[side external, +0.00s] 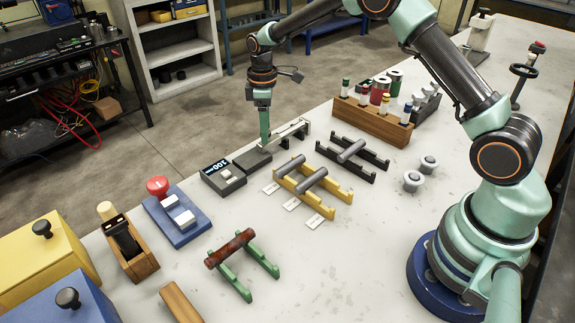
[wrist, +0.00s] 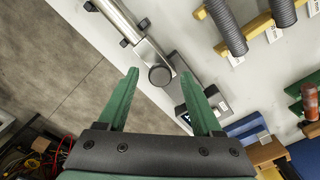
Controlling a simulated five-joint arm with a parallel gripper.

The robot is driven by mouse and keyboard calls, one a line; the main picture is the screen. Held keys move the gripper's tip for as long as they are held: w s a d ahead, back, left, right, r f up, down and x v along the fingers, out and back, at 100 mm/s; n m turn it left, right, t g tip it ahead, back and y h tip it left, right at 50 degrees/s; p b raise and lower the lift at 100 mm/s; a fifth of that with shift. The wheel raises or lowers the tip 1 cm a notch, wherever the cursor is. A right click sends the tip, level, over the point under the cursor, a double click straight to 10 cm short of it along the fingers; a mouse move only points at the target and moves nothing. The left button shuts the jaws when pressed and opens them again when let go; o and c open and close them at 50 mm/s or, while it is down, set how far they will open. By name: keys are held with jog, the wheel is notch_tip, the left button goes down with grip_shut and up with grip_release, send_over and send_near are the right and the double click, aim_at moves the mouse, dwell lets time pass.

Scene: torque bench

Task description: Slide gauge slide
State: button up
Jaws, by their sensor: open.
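The gauge has a dark box with a lit readout (side external: 214,168) and a silver rail (side external: 292,130) running toward the back right. A grey block (side external: 252,161) sits between the box and the rail. In the wrist view the rail (wrist: 115,20) comes from the upper left to a grey piece with a round dark knob (wrist: 160,75). The readout box (wrist: 213,102) is partly hidden behind the right finger. My gripper (side external: 265,143) points down over the gauge. In the wrist view its green fingers (wrist: 167,85) are apart, with the knob seen between their tips. Contact cannot be told.
Yellow (side external: 313,184) and black (side external: 353,152) racks holding dark bars stand right of the gauge. A blue box with a red button (side external: 158,187) stands to the left. A wooden holder (side external: 375,120) stands behind right. The bench's far edge runs close behind the gauge.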

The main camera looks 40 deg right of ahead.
jog(key=shift+f, duration=0.15)
grip_shut()
dwell(1.4)
